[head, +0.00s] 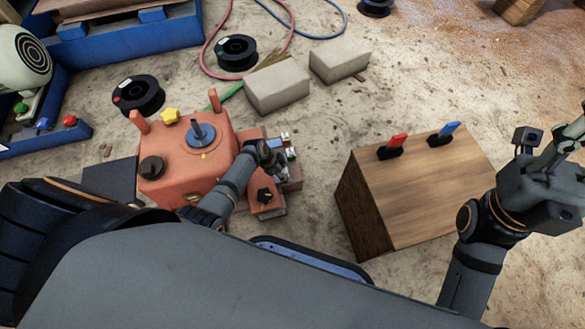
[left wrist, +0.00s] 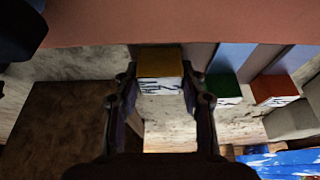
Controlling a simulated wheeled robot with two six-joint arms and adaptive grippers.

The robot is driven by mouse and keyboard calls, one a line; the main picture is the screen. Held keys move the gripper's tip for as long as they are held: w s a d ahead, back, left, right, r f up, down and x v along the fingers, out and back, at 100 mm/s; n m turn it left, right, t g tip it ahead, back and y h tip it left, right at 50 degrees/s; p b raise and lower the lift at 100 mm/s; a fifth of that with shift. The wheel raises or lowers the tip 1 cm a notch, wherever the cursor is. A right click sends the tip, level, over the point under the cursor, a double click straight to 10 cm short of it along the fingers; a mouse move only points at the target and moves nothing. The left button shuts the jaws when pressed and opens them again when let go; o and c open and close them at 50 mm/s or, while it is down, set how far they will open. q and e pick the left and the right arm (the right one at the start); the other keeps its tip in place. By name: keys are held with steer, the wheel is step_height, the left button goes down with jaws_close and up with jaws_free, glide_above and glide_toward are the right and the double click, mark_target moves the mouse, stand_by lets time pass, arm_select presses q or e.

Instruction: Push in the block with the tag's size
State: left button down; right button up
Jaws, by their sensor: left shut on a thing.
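The salmon-red crusher (head: 185,165) stands left of centre in the head view. My left gripper (head: 277,165) is at its right side, over small blocks that are mostly hidden there. In the left wrist view, my left gripper (left wrist: 160,82) is shut on a yellow block (left wrist: 160,62), which has a white front face with dark markings I cannot read surely. A green block (left wrist: 222,88) and a red block (left wrist: 275,90) sit to its right, also with white faces. My right gripper (head: 565,140) is at the right edge, away from the crusher; its jaws are unclear. I cannot make out the tag.
A wooden box (head: 425,190) with a red switch (head: 393,145) and a blue switch (head: 444,133) stands right of the crusher. Two pale bricks (head: 277,87) (head: 340,60) and black spools (head: 237,52) lie behind. Sandy floor is clear between the crusher and the box.

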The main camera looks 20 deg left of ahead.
arm_select(q)
steer(key=shift+s+a+f, duration=0.1)
steer(key=shift+s+a, duration=0.05)
steer(key=shift+a, duration=0.05)
steer(key=c, duration=0.8)
jaws_free()
steer(key=shift+o, duration=0.2)
steer(key=shift+r, duration=0.3)
step_height(320, 180, up, 10)
steer(key=shift+f, duration=0.2)
steer(key=shift+s+f, duration=0.1)
